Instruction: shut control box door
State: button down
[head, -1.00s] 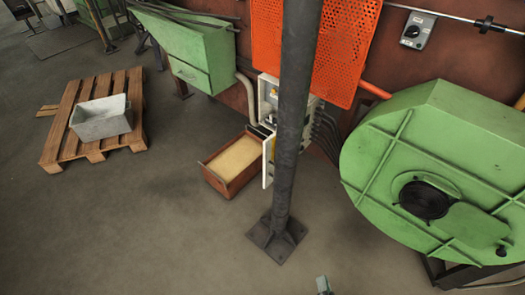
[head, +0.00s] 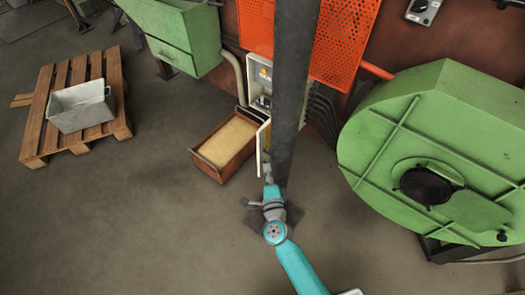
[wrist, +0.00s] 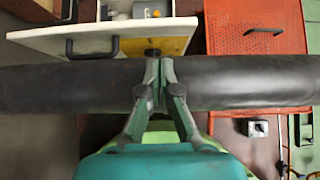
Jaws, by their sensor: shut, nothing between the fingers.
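The control box (head: 260,76) is mounted low on the wall behind the dark post, with its white door (head: 262,150) swung open towards me. My gripper (head: 268,172) is shut and empty, just in front of the door's lower end. In the wrist view its fingertips (wrist: 160,62) are close to the door edge by the knob; I cannot tell whether they touch. The post hides part of the box.
The dark post (head: 293,90) stands right beside my gripper and crosses the wrist view (wrist: 240,82). A brown tray of yellowish material (head: 203,162) lies left of the door. A green round housing (head: 390,160) stands at right. Floor at left front is clear.

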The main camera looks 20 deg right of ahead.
aim_at(262, 140)
jog(key=w, duration=0.3)
jog(key=w+d, duration=0.1)
jog(key=w, duration=0.5)
jog(key=shift+w+d, duration=0.25)
jog(key=shift+d, duration=0.05)
